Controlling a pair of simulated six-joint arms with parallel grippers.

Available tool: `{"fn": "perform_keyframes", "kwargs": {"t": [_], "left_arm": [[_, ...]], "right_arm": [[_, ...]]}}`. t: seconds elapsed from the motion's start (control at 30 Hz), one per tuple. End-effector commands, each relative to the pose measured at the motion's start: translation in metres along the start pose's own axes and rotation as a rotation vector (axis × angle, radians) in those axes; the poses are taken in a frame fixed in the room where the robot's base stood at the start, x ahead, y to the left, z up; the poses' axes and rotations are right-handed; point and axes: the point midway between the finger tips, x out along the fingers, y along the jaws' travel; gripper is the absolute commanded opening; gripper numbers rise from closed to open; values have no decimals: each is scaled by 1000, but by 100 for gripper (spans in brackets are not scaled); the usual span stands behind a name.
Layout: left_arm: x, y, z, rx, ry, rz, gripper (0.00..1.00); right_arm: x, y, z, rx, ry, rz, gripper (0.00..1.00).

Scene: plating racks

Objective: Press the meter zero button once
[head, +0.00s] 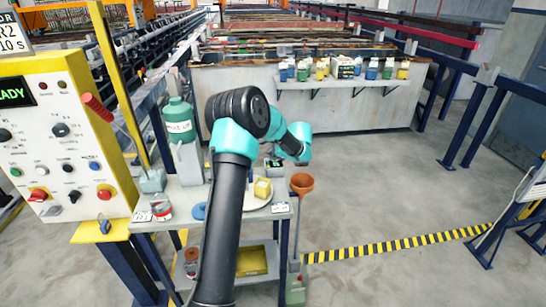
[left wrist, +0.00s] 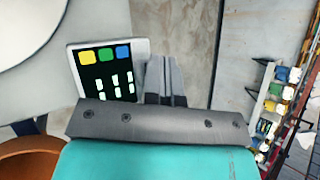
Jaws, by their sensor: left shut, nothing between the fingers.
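The meter (left wrist: 104,88) shows in the left wrist view as a white-framed device with a black screen, white marks and yellow, green and blue squares. I cannot tell which square or part is the zero button. My left gripper (left wrist: 165,68) is shut and empty, its fingers just right of the meter in that view. I cannot tell whether they touch it. In the head view a small dark-screened device, likely the meter (head: 274,163), stands on the bench, partly hidden by my left arm. The left fingers are mostly hidden there. My right gripper is not in view.
The bench (head: 178,200) holds a green bottle (head: 179,122), a yellow block (head: 262,188) and a red-white tin (head: 161,211). An orange funnel (head: 302,184) stands at its right edge. A control panel (head: 62,140) is at left.

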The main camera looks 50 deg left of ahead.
Motion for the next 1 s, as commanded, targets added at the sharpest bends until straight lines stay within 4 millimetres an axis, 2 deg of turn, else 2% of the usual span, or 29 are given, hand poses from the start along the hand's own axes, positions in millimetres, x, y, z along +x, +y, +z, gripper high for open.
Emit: {"fn": "perform_keyframes", "kwargs": {"t": [1.0], "left_arm": [[-13, -9, 9, 0, 0, 0, 0]], "right_arm": [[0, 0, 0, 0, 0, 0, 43]]}}
